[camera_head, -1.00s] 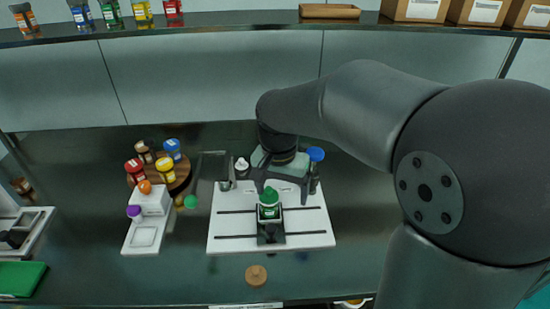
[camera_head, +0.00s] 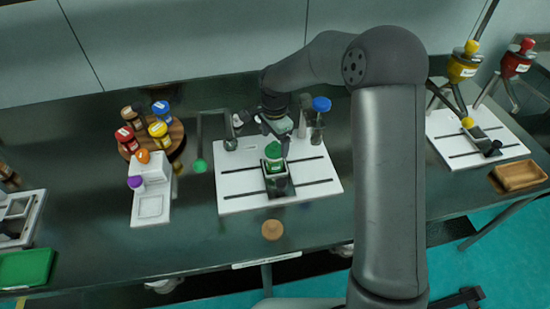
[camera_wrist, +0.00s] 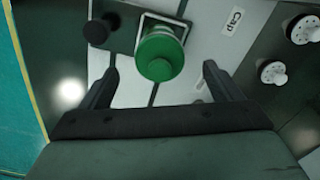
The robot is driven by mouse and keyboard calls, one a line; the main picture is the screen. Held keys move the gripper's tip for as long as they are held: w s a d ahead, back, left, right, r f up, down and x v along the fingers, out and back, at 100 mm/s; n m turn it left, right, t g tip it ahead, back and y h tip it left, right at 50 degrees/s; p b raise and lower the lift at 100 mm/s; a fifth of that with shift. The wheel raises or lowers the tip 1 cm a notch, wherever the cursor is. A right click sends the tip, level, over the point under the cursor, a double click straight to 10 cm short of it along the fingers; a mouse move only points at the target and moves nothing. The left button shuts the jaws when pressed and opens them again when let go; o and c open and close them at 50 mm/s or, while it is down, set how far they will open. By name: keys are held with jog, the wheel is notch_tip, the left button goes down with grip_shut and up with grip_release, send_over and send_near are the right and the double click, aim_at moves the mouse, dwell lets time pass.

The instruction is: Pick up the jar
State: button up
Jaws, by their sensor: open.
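A jar with a green lid (camera_head: 273,152) stands upright in a dark holder (camera_head: 279,187) on a white slotted board (camera_head: 236,196). In the wrist view the green jar (camera_wrist: 160,56) shows from above, between and a little beyond the fingertips. My gripper (camera_head: 277,134) is just above and behind the jar in the head view. In the wrist view my gripper (camera_wrist: 160,72) is open, one finger on each side, with gaps to the jar. Nothing is held.
Several coloured jars stand on a round wooden tray (camera_head: 176,135) at left, by a white stand (camera_head: 150,205). Tools and a blue-capped item (camera_head: 321,104) stand behind the board. A wooden disc (camera_head: 272,230) lies in front. Another board (camera_head: 440,143) with funnels is at right.

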aim_at(275, 150)
jog(key=shift+f+p, duration=1)
jog(key=shift+f, duration=2.45)
jog(key=c, duration=1.1)
